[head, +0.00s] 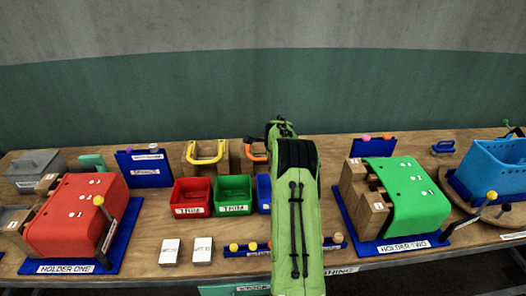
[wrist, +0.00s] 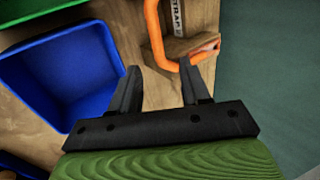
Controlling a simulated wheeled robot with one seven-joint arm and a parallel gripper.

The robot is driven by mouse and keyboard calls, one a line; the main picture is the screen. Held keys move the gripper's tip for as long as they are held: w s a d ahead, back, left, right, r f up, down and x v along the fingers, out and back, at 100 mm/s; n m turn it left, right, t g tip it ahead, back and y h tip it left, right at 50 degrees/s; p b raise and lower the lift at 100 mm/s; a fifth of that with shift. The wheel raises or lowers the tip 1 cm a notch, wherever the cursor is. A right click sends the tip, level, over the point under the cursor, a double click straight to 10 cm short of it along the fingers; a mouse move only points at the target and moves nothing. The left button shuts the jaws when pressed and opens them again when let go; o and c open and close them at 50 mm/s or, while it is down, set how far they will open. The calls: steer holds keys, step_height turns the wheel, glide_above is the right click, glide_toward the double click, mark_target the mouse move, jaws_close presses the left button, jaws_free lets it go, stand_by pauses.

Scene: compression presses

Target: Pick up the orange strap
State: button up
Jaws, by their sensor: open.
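The orange strap (head: 256,152) shows partly in the head view, behind the blue bin, with my green arm hiding its right side. In the wrist view the orange strap (wrist: 158,35) is a bent band at the top, by a wooden block (wrist: 195,44) with a label reading "STRAP". Its lower bend appears close to the tips of my gripper (wrist: 161,72), partly behind the right finger. My gripper is open, with nothing held between the fingers. In the head view my arm hides the gripper.
A blue bin (wrist: 65,75) lies close left of my gripper in the wrist view. Red (head: 191,196) and green (head: 233,194) bins stand beside it in the head view. A yellow strap (head: 206,153) hangs on a wooden stand to the left. Holder two (head: 405,200) is to the right.

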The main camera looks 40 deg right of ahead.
steer(key=x, duration=0.4)
steer(key=shift+w+d+f+p, duration=0.15)
steer(key=shift+f+p, duration=0.15)
jaws_close()
steer(key=shift+r, duration=0.1)
